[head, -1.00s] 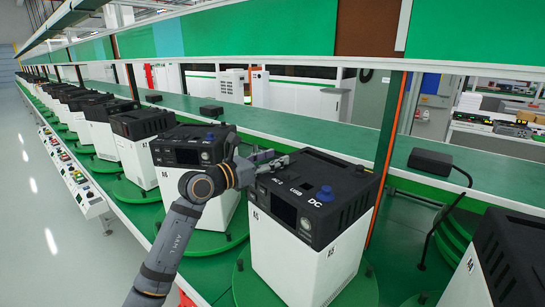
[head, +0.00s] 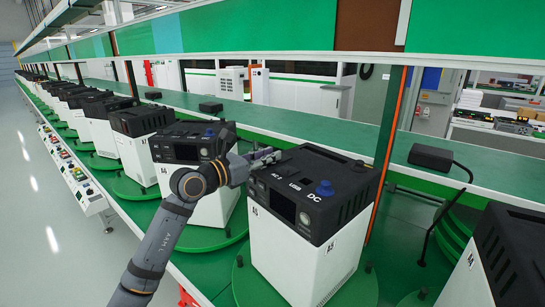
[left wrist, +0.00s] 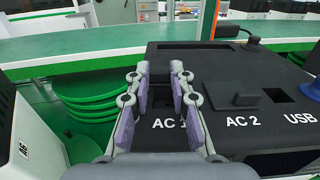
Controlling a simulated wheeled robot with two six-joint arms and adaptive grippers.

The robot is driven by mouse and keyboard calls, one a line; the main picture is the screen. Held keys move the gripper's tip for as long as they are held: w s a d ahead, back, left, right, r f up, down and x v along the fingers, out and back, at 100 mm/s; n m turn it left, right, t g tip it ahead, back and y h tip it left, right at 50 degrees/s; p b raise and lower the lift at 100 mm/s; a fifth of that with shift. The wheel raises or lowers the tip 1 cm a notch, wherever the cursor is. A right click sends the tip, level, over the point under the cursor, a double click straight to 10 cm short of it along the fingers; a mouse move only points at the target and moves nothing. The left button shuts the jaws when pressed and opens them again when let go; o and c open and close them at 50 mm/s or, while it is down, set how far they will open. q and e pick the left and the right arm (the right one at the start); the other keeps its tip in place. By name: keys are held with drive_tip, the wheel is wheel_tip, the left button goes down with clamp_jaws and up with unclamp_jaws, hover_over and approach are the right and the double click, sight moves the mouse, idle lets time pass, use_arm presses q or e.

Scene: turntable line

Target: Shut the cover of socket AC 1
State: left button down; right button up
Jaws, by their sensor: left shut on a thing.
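The black-topped white unit (head: 292,240) stands on a green turntable at the centre right. Its top carries the labels AC 1, AC 2 and USB in the left wrist view (left wrist: 240,140), and a blue knob (head: 324,189) by DC in the head view. My left gripper (head: 272,155) is at the top's left edge, over the AC 1 spot. In the left wrist view its purple-padded fingers (left wrist: 160,72) are shut with a dark gap between them, on what seems to be the AC 1 cover. My right gripper is out of view.
A neighbouring unit (head: 188,150) is close on the left, and another (head: 505,255) is at the right edge. A green shelf (head: 350,150) runs behind, with a black box (head: 430,157) on it.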

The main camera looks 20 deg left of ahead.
use_arm(q)
drive_tip(key=b+v, duration=0.2)
drive_tip(key=v, duration=0.2)
drive_tip(key=shift+s, duration=0.1)
drive_tip(key=c, duration=1.4)
unclamp_jaws()
drive_tip(key=shift+c, duration=0.2)
drive_tip(key=shift+o, duration=1.4)
drive_tip(key=shift+s+a, duration=0.1)
drive_tip(key=shift+a, duration=0.1)
